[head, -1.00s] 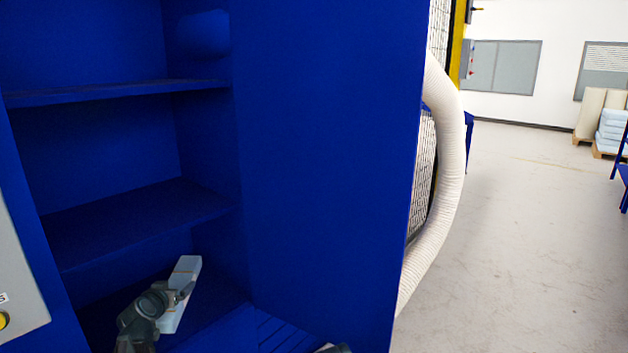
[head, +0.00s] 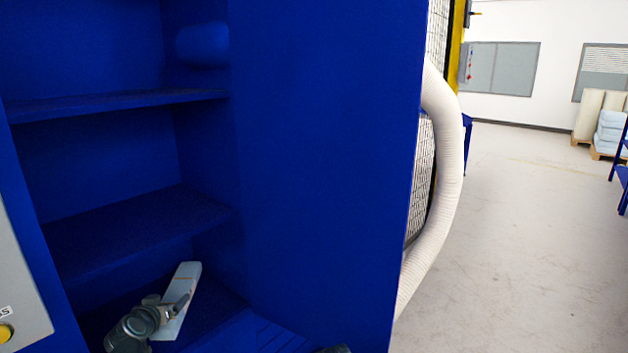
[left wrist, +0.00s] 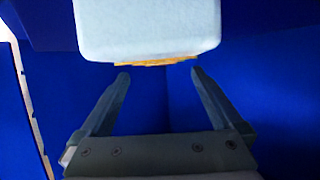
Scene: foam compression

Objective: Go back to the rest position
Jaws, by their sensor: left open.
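A pale blue-white foam block (head: 184,284) with a thin orange band stands tilted in the bottom compartment of the blue cabinet. My left gripper (head: 178,306) is in front of its lower part in the head view. In the left wrist view the block (left wrist: 148,28) fills the top middle, with an orange strip along its lower edge. The open fingers of my left gripper (left wrist: 159,74) end just below that edge, with nothing between them. I cannot tell whether a fingertip touches the block. My right gripper is not clearly seen; only a dark sliver shows at the bottom edge of the head view.
The blue cabinet has shelves (head: 130,240) above the block and a wide side panel (head: 325,170) to the right. A grey control panel (head: 15,290) is at the left edge. A white hose (head: 450,170) runs down beside the cabinet. Open floor (head: 520,260) lies to the right.

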